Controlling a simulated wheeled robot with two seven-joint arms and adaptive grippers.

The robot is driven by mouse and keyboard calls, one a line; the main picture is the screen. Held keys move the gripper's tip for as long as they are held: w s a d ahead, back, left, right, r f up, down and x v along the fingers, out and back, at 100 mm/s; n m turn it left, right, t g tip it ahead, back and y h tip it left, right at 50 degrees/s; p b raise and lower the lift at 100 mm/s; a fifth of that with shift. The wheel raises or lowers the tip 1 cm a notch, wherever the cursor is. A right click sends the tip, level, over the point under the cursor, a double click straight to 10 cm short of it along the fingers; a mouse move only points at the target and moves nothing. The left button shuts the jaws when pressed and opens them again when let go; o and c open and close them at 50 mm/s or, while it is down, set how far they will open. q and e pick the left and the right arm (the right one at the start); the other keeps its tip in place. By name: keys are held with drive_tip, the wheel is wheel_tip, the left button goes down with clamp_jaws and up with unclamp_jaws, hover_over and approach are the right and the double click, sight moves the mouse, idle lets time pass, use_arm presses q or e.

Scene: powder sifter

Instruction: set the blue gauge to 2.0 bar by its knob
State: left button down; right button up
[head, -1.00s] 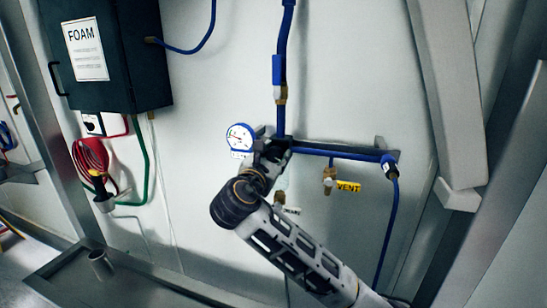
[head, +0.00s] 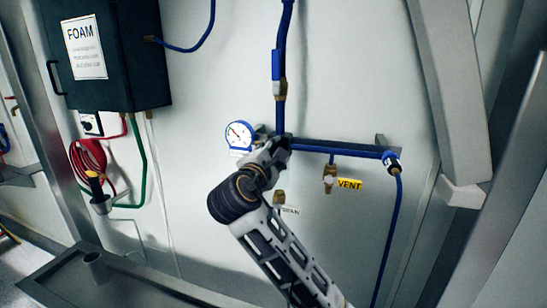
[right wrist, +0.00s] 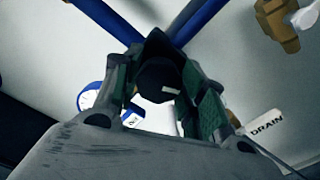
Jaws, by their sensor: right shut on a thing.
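The blue-rimmed round gauge (head: 239,135) with a white face is on the wall left of the blue pipe junction. Its needle points to the upper left; the scale numbers are too small to read. My right gripper (head: 276,145) is at the junction, just right of the gauge. In the right wrist view, the fingers of this gripper (right wrist: 165,82) are shut around a round black knob (right wrist: 158,78) with a pale mark. The gauge's edge (right wrist: 88,97) shows left of the fingers. The knob is hidden behind the gripper in the head view. My left gripper is not in view.
A DRAIN tag (right wrist: 265,126) is right of the gripper. A dark FOAM box (head: 130,60) hangs at upper left.

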drive_tip(key=shift+f+m, duration=0.1)
drive_tip(key=shift+m, duration=0.4)
drive_tip(key=o, duration=1)
drive_tip(key=shift+s, duration=0.1)
drive_tip(key=v, duration=1.2)
